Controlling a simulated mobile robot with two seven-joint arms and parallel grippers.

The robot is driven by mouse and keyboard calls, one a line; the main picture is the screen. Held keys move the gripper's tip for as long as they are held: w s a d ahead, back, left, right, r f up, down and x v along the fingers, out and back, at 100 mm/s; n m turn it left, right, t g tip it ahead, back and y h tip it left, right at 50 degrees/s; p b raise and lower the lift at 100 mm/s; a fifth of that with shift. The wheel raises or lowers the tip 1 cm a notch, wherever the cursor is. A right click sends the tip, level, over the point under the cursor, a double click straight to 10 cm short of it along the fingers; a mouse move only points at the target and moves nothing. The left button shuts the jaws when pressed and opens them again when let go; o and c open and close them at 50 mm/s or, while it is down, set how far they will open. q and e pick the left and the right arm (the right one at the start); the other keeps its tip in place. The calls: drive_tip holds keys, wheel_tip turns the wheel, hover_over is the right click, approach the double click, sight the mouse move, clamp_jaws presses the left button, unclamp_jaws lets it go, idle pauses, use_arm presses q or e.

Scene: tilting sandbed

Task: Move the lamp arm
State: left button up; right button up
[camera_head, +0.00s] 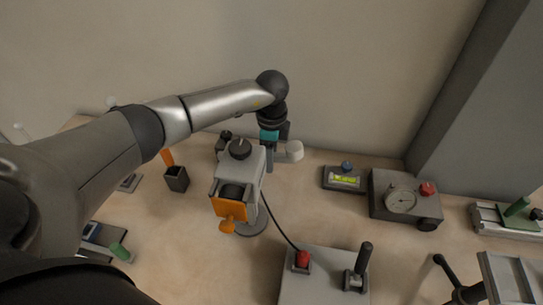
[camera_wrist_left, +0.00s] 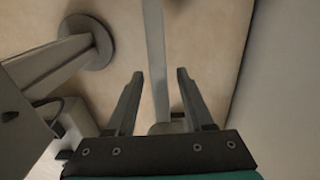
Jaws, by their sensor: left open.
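My left gripper (camera_head: 270,160) points down beside the grey machine with the orange front (camera_head: 240,180) in the head view. In the left wrist view my left gripper (camera_wrist_left: 158,78) is open, with two dark fingers apart. A slim grey bar (camera_wrist_left: 154,40), perhaps the lamp arm, runs between the fingers in the picture. I cannot tell whether they touch it. The lower end of the bar is partly hidden by the gripper. My right gripper is not in view.
A dark cup (camera_head: 177,180) stands left of the machine. A level with a yellow-green vial (camera_head: 344,179) and a grey box with a dial (camera_head: 402,199) stand to the right. A control box (camera_head: 318,280) with a joystick is in front. The wall is close behind.

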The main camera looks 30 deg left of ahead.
use_arm(q)
clamp_jaws()
drive_tip(key=shift+r, duration=0.1)
idle(1.2)
